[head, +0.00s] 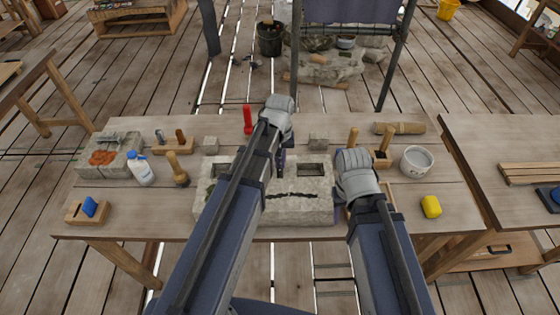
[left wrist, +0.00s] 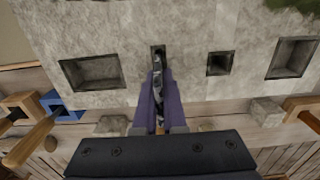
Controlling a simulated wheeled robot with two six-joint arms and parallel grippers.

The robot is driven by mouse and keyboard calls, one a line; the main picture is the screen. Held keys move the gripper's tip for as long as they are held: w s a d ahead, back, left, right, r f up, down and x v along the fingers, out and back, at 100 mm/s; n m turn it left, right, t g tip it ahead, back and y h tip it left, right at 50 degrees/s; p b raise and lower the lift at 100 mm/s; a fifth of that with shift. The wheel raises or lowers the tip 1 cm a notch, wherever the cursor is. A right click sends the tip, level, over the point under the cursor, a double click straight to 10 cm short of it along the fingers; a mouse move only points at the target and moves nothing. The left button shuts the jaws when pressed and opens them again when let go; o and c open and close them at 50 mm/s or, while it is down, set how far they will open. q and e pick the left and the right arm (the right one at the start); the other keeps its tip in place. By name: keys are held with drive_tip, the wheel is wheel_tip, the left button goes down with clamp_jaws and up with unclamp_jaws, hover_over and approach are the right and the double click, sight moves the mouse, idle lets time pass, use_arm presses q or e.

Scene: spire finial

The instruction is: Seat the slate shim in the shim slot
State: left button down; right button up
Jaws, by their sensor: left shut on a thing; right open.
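The pale stone block (head: 300,208) lies on the bench, with recesses cut in its top. In the left wrist view the block (left wrist: 190,30) shows a narrow shim slot (left wrist: 158,48) between a wide pocket and a small square hole. My left gripper (head: 281,168) is over the block. Its purple fingers (left wrist: 158,108) are shut on the dark mottled slate shim (left wrist: 157,72). The shim's far end is at the slot; I cannot tell how deep it goes in. My right gripper (head: 344,212) is open by the block's right end, mostly hidden by its arm.
A glue bottle (head: 142,170), a brush (head: 177,170) and a mortar tray (head: 108,157) stand left of the block. Small stone cubes (head: 318,142) sit behind the block.

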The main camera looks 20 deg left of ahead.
use_arm(q)
drive_tip(key=shift+f+b, duration=0.8)
drive_tip(key=shift+f, duration=0.05)
drive_tip(key=c, duration=0.9)
unclamp_jaws()
drive_tip(key=shift+r, duration=0.15)
wheel_tip(320, 180, up, 8)
drive_tip(key=p, duration=0.8)
drive_tip(key=shift+s+d+f, duration=0.1)
drive_tip(key=shift+f, duration=0.15)
drive_tip(key=s+d+f+m+b, duration=0.1)
drive_tip(key=s+d+m, duration=0.1)
drive_tip(key=s+d, duration=0.1)
drive_tip(key=s+d+m+b, duration=0.1)
drive_tip(key=s+d+m, duration=0.1)
drive_tip(key=s+d, duration=0.2)
drive_tip(key=s+d+f+m+y+b, duration=0.1)
drive_tip(key=s+d+m, duration=0.2)
drive_tip(key=s, duration=0.4)
drive_tip(key=shift+s+d+f, duration=0.1)
drive_tip(key=shift+d+f, duration=0.05)
drive_tip(key=shift+f, duration=0.15)
